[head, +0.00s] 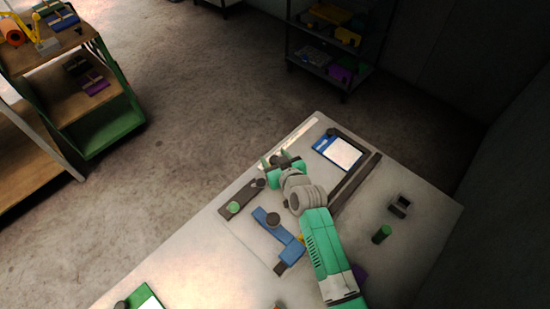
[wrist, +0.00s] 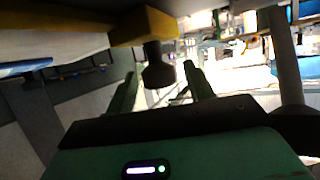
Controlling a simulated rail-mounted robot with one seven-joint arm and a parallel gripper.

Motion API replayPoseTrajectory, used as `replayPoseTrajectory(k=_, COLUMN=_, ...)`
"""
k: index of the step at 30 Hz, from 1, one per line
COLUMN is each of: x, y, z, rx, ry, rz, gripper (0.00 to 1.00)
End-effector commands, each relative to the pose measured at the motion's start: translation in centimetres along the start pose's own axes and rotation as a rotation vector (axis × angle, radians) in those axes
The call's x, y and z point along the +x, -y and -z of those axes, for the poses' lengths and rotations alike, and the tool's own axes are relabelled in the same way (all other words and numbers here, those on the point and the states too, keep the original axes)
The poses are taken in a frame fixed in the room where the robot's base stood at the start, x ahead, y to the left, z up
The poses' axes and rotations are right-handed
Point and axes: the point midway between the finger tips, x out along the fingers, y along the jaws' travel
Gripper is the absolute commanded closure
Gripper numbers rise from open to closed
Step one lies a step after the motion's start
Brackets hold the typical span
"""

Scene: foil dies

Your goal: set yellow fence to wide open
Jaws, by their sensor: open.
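In the wrist view, a yellow block (wrist: 145,25), likely part of the yellow fence, sits at the top with a dark knob (wrist: 157,68) on it. My gripper (wrist: 162,86) is open, its green fingers apart. The knob appears between or just beyond the fingertips; I cannot tell whether they touch it. In the head view, my gripper (head: 279,161) is at the far side of the pale table (head: 190,255). Only a small yellow bit (head: 301,238) shows beside my arm there; the rest of the fence is probably hidden by the arm.
A blue piece with a dark knob (head: 272,218) and a dark plate with a green button (head: 234,207) lie left of my arm. A blue-framed panel (head: 340,152) and a dark bar (head: 357,182) lie right. A green cylinder (head: 382,234) and dark block (head: 398,206) stand farther right.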

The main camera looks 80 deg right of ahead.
Motion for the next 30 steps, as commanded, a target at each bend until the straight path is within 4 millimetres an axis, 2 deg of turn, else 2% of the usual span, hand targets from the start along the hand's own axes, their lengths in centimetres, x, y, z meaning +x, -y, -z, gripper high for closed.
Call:
replayPoseTrajectory(k=2, x=-0.6, y=0.0, z=0.0, rx=0.0, ry=0.001, rz=0.0, gripper=0.47)
replayPoseTrajectory(k=9, x=-5.4, y=0.0, z=0.1, rx=-0.002, ry=0.002, rz=0.0, gripper=0.47)
replayPoseTrajectory(k=13, x=-7.2, y=0.0, z=0.0, rx=-0.001, ry=0.001, rz=0.0, gripper=0.47)
replayPoseTrajectory(k=17, x=-7.8, y=0.0, z=0.0, rx=0.0, ry=0.0, rz=0.0, gripper=0.47)
replayPoseTrajectory(k=30, x=-7.8, y=0.0, z=0.0, rx=0.0, ry=0.0, rz=0.0, gripper=0.47)
